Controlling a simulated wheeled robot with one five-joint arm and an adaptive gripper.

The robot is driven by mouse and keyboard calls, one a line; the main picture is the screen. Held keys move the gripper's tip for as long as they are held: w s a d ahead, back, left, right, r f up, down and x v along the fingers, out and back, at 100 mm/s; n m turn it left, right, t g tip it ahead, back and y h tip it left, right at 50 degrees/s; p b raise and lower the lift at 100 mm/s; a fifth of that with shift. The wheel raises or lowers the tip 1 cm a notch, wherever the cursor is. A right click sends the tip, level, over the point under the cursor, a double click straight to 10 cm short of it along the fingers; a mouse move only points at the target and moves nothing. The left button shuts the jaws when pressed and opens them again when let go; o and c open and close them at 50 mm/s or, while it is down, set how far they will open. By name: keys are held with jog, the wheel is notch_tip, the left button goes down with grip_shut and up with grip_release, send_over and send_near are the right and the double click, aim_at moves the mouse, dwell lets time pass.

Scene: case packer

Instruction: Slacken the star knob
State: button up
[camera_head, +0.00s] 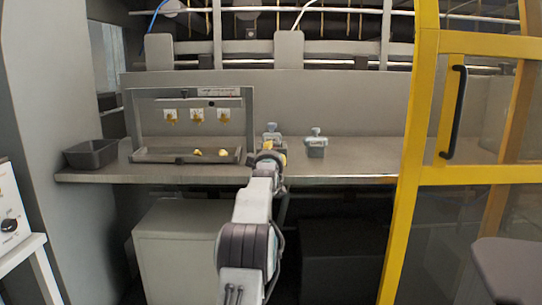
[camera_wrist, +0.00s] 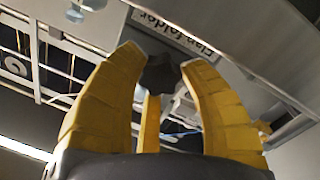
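In the wrist view the dark star knob (camera_wrist: 161,74) sits between the tips of my gripper (camera_wrist: 163,68). The yellow fingers curve in and meet the knob's edge on the left and right, with a third finger at its lower side. A grey plate with an upside-down "flap folder" label (camera_wrist: 178,32) is close behind the knob. In the head view my gripper (camera_head: 272,155) is at the bench, in front of the left small grey block (camera_head: 272,138). My arm and gripper hide part of that block, and I cannot make out the star knob there.
A second grey block (camera_head: 316,147) stands to the right on the bench (camera_head: 355,172). A grey frame (camera_head: 130,110) with a shallow tray (camera_head: 150,156) and yellow pieces is at left, beside a dark bin (camera_head: 90,153). A yellow door frame (camera_head: 408,180) bounds the right side.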

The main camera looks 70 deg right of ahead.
jog(key=c, duration=0.6)
jog(key=shift+o, duration=0.2)
jog(key=shift+w+a+r+n, duration=0.1)
jog(key=shift+w+n, duration=0.05)
jog(key=shift+n, duration=2.25)
jog(key=o, duration=0.9)
jog(key=shift+w, duration=0.15)
jog(key=shift+c, duration=0.2)
jog(key=o, duration=0.3)
jog(key=shift+o, duration=0.2)
jog(key=shift+s, duration=0.2)
